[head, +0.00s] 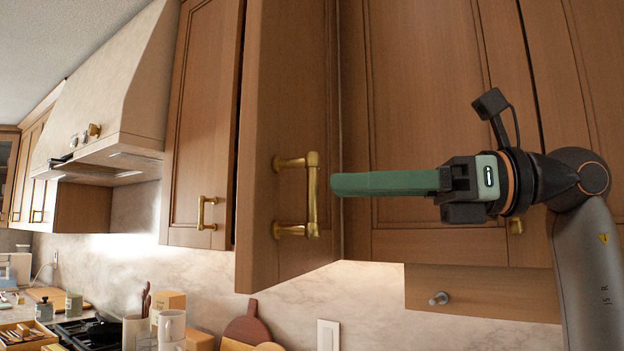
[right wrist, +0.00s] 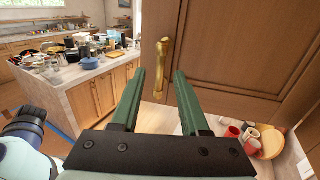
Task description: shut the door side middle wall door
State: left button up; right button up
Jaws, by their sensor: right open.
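The wooden wall cabinet door (head: 262,120) stands open in the head view, swung out from the row of wall cabinets. Its brass handle (head: 313,195) is on the face turned towards my right gripper (head: 335,185). That gripper's green fingers point left, their tips just right of the handle with a small gap in the picture. In the right wrist view the door (right wrist: 240,45) fills the upper right. The handle (right wrist: 162,65) shows between and just beyond the two spread, empty fingers (right wrist: 158,74). My left gripper is in neither view.
Closed wall cabinets (head: 425,110) flank the door, and a range hood (head: 110,100) is at the left. Below, the counter holds mugs (head: 172,325), boards and a stove. In the right wrist view a cluttered island (right wrist: 85,85) stands behind, with red mugs (right wrist: 232,131) at lower right.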

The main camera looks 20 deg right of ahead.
aim_at(312, 224)
jog(key=x, duration=0.5)
jog(key=shift+p, duration=0.35)
grip_shut()
dwell(1.1)
